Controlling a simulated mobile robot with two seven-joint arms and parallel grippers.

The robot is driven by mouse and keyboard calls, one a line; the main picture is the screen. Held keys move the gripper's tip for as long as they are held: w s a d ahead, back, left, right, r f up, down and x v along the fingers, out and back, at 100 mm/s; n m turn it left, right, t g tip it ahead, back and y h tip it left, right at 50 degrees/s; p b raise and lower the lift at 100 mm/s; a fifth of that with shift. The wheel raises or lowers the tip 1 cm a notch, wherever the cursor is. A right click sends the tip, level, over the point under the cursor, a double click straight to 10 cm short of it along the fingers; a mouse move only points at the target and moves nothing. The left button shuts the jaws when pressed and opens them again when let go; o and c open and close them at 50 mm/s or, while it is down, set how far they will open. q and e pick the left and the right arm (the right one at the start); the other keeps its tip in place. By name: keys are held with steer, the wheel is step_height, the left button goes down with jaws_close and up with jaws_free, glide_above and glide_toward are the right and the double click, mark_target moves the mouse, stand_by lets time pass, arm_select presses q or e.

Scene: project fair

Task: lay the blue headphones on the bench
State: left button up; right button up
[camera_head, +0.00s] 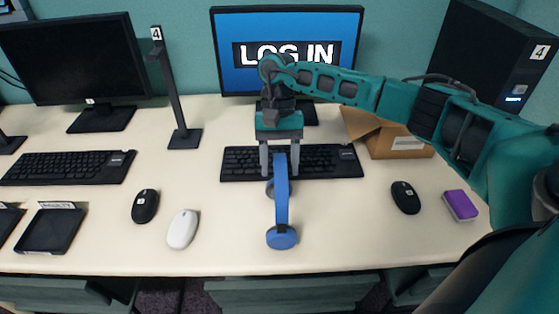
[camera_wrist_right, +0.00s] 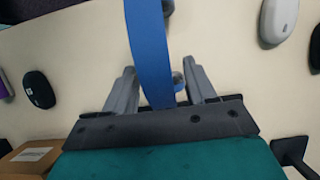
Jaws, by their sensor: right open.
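The blue headphones (camera_head: 281,200) are at the middle of the bench (camera_head: 340,235), in front of the keyboard. One ear cup is toward the front edge and the other is partly hidden near my gripper. My right gripper (camera_head: 281,160) points down over the far end of the headband. It is open, with a finger on each side of the band. In the right wrist view the blue band (camera_wrist_right: 150,55) passes between the spread fingers (camera_wrist_right: 162,85), with gaps on both sides. My left gripper is not in view.
A keyboard (camera_head: 335,162) lies behind the headphones, before a monitor (camera_head: 288,30). A white mouse (camera_head: 182,229) is to the left; a black mouse (camera_head: 405,197) and a purple block (camera_head: 460,205) are to the right. A cardboard box (camera_head: 400,145) stands at back right.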

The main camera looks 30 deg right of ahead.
steer(key=v, duration=1.2)
steer(key=shift+b, duration=0.35)
steer(key=shift+r, duration=0.1)
